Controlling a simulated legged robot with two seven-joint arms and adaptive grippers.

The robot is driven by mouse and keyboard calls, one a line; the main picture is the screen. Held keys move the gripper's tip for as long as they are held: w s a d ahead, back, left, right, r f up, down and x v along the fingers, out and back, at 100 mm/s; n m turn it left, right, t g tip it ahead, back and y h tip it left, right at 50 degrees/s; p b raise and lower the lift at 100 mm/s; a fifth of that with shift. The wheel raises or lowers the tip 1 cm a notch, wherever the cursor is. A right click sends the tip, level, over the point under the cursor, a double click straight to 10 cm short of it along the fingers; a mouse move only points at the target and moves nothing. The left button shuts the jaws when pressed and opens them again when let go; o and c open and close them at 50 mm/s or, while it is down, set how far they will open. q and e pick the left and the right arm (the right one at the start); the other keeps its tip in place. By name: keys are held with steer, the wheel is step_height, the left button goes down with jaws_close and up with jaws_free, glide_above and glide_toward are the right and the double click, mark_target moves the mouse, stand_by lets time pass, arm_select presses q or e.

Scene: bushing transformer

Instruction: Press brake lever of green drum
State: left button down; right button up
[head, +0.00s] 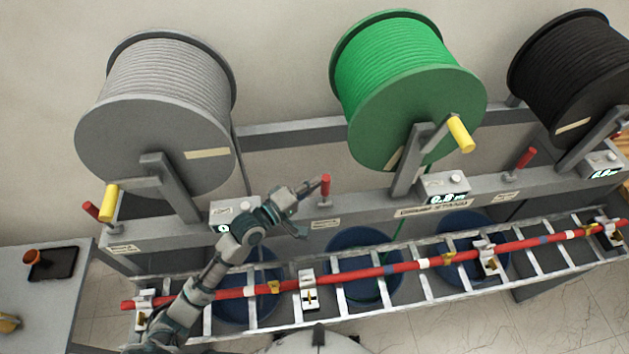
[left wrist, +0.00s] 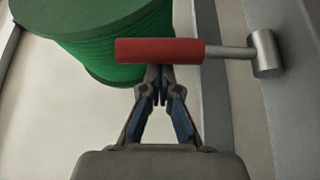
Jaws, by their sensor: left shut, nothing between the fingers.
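The green drum (head: 415,110) sits on the stand in the middle of the head view, and part of it shows at the upper left of the left wrist view (left wrist: 100,35). A red-handled brake lever (head: 325,187) stands upright on the beam to the left of the green drum. In the left wrist view its red grip (left wrist: 160,50) lies across the picture on a metal rod. My left gripper (head: 312,187) is shut and empty, with its fingertips (left wrist: 158,72) close to the red grip. I cannot tell whether they touch. My right gripper is not in view.
A grey drum (head: 155,110) and a black drum (head: 575,75) flank the green one. Its yellow crank handle (head: 460,135) sticks out at right. Below run a ladder-like rack (head: 415,295) with a red cable (head: 375,273) and several blue bins. Other red levers (head: 526,158) stand along the beam.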

arm_select(q)
steer(key=shift+s+d+f+m+h+b, duration=0.2)
steer(key=shift+s+m+h+b, duration=0.1)
steer(key=shift+s+m+b, duration=0.45)
arm_select(e)
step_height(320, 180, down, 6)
steer(key=b, duration=0.5)
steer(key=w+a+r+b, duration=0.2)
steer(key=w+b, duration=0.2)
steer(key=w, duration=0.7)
arm_select(q)
steer(key=s+d+f+m+g+h+b, duration=0.1)
steer(key=s+f+m+h+b, duration=0.2)
steer(key=m, duration=0.8)
steer(key=shift+s+d+h+b, duration=0.2)
steer(key=shift+s+h+b, duration=0.15)
steer(key=shift+s+h, duration=1.25)
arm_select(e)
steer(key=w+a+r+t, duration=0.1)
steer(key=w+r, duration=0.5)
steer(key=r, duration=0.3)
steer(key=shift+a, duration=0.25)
arm_select(q)
steer(key=shift+s+f, duration=0.15)
steer(key=shift+f, duration=0.05)
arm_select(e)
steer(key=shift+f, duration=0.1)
